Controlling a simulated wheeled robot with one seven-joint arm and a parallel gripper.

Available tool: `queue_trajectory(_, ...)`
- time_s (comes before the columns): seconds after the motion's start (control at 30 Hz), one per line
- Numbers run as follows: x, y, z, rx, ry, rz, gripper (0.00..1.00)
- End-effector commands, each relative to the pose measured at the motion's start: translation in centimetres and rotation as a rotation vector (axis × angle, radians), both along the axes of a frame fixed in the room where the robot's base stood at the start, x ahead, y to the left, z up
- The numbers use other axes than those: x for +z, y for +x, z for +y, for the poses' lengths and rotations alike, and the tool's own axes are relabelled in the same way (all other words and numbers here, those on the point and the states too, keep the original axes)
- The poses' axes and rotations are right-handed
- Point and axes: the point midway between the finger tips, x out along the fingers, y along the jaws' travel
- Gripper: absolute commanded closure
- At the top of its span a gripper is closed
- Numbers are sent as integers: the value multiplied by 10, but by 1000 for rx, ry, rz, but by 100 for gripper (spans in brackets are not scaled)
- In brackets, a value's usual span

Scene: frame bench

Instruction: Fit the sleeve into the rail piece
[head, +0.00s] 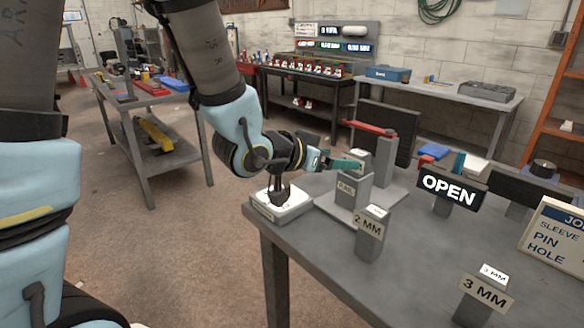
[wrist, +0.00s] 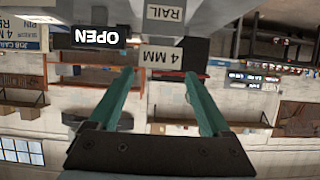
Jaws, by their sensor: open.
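My gripper (head: 343,164) has teal fingers, beside the upper part of a grey upright block in the head view. In the wrist view my gripper (wrist: 160,72) has its fingers spread with nothing clearly held between them. The rail piece (head: 347,190) is a grey block labelled RAIL, just below my fingers on a grey stand. In the wrist view the RAIL label (wrist: 165,12) is at the top, upside down. A 4 MM label (wrist: 162,57) shows between the fingertips. I cannot pick out the sleeve with certainty.
A 2 MM block (head: 370,230) and 3 MM block (head: 484,295) stand on the grey bench (head: 405,285). A white tray (head: 280,206) sits at the bench's left corner. An OPEN sign (head: 448,190) and job card (head: 556,238) stand right. Bare bench lies between the 2 MM and 3 MM blocks.

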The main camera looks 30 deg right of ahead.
Motion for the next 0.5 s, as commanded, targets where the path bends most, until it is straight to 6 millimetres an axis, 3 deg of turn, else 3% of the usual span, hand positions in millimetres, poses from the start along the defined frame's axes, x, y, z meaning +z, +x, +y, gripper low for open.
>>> queue_trajectory(0.2,0,2,2,6,4,1,18)
queue_trajectory(0.3,-5,21,17,67,44,5,18)
queue_trajectory(0.37,-12,44,38,144,99,16,18)
queue_trajectory(0.47,-29,92,100,342,237,68,18)
queue_trajectory(0.5,-36,110,133,435,301,107,18)
